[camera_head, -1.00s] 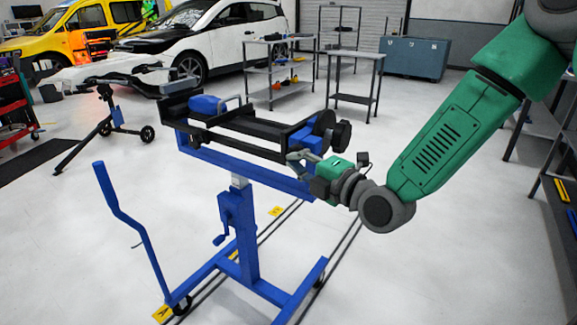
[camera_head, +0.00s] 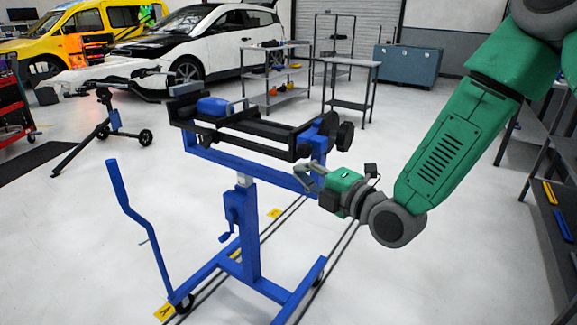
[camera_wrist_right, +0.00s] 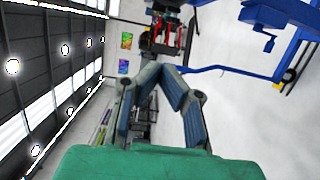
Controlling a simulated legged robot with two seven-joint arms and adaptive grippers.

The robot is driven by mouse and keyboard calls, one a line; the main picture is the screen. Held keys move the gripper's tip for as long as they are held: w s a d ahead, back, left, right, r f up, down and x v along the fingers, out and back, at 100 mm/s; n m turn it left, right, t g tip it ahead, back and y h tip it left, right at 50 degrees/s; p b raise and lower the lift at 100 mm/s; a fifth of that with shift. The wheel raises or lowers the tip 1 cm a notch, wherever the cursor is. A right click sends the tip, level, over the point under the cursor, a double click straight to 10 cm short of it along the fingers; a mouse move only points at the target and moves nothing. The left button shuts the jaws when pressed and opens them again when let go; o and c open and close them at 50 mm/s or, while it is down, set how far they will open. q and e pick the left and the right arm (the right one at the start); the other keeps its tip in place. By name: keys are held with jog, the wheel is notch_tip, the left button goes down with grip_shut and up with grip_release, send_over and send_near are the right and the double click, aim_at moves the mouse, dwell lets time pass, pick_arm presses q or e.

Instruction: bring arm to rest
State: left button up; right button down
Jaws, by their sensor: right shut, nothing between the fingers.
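My right arm comes in from the upper right of the head view, green and grey, with its forearm slanting down to the wrist. My right gripper (camera_head: 306,174) is shut and empty, beside the right end of the blue stand. In the right wrist view its fingers (camera_wrist_right: 160,68) meet at the tips with nothing between them. The blue wheeled stand (camera_head: 248,235) carries a black rack (camera_head: 250,128) with a blue roll (camera_head: 212,106) on it. I cannot tell from the head view whether the gripper touches the stand. My left gripper is not in view.
A grey table (camera_head: 349,103) and a shelf trolley (camera_head: 272,82) stand behind the stand. A blue chest (camera_head: 408,66) is at the back. Shelving (camera_head: 548,190) lines the right edge. The floor between stand and shelving is clear.

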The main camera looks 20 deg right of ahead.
jog(key=s+d, duration=0.4)
jog(key=s, duration=0.1)
jog(key=s+d+f+m+g+h, duration=0.1)
jog(key=s+f+m+g, duration=0.25)
jog(key=f, duration=0.45)
jog(key=s+f+m+g+h+p, duration=0.1)
jog(key=s+f+m+g+h, duration=0.15)
jog(key=s+f+m, duration=0.4)
jog(key=s+d+f+m+g+h, duration=0.1)
jog(key=s+f+m+g, duration=0.2)
jog(key=f, duration=0.7)
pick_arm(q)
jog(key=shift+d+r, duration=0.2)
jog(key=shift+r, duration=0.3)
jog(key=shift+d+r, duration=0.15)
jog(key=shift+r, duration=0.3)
pick_arm(e)
jog(key=s+f+m+g+h, duration=0.1)
jog(key=s+f+m+g, duration=0.1)
jog(key=s, duration=0.4)
jog(key=s+d+f+m+g+h, duration=0.1)
jog(key=s+f+m+g, duration=0.1)
jog(key=s+f+m, duration=0.2)
jog(key=s+f+m+g+h, duration=0.1)
jog(key=s+f+m+g, duration=0.1)
jog(key=s, duration=0.5)
jog(key=shift+s+d+f+m+g, duration=0.2)
jog(key=shift+s+f+m+g, duration=0.2)
jog(key=shift+m, duration=0.3)
